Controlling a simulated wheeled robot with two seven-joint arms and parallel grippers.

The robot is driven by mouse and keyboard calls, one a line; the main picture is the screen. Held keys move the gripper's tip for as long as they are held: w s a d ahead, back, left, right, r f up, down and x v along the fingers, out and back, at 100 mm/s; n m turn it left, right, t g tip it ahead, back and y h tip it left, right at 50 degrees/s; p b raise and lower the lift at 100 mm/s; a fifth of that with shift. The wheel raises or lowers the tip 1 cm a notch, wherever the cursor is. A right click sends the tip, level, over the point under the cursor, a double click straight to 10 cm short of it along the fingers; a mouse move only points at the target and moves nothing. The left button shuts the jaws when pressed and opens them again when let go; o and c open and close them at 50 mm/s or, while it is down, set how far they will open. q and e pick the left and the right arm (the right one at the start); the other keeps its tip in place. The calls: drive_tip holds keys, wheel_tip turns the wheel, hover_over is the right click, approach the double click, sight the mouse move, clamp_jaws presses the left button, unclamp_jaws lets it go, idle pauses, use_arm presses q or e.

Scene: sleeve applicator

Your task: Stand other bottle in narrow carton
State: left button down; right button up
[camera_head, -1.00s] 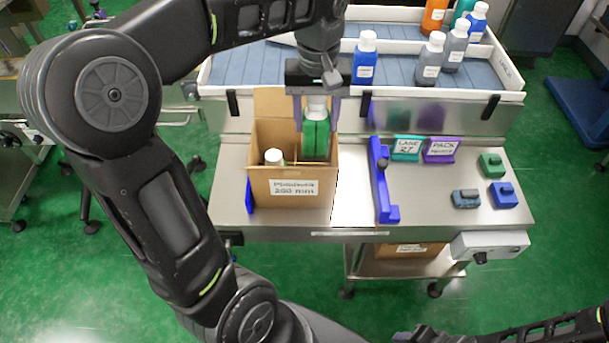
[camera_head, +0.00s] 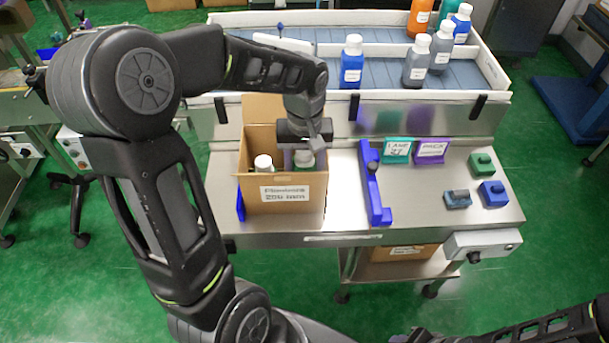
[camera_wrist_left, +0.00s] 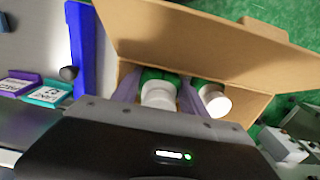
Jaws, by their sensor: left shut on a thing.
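The cardboard carton (camera_head: 283,211) stands on the steel bench with its flaps up. My left gripper (camera_head: 304,160) reaches down into its right side, shut on a green bottle (camera_head: 306,168) with a white cap. That bottle is upright and mostly hidden by the carton's front wall; whether it touches the floor of the carton is hidden. Another white-capped bottle (camera_head: 263,163) stands in the left side. In the left wrist view the held bottle's cap (camera_wrist_left: 159,95) lies between the fingers, and the other cap (camera_wrist_left: 214,101) is just right of it. Only part of my right arm shows, at the lower right.
A blue upright guide (camera_head: 373,185) stands right of the carton. A white-walled tray (camera_head: 375,95) behind holds blue, grey and orange bottles.

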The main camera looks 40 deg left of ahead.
sight(305, 152)
use_arm(q)
drive_tip(key=shift+f, duration=2)
drive_tip(key=shift+f, duration=0.2)
drive_tip(key=c, duration=0.9)
unclamp_jaws()
drive_tip(key=shift+r, duration=0.1)
wheel_tip(305, 152, up, 12)
drive_tip(key=shift+r, duration=0.1)
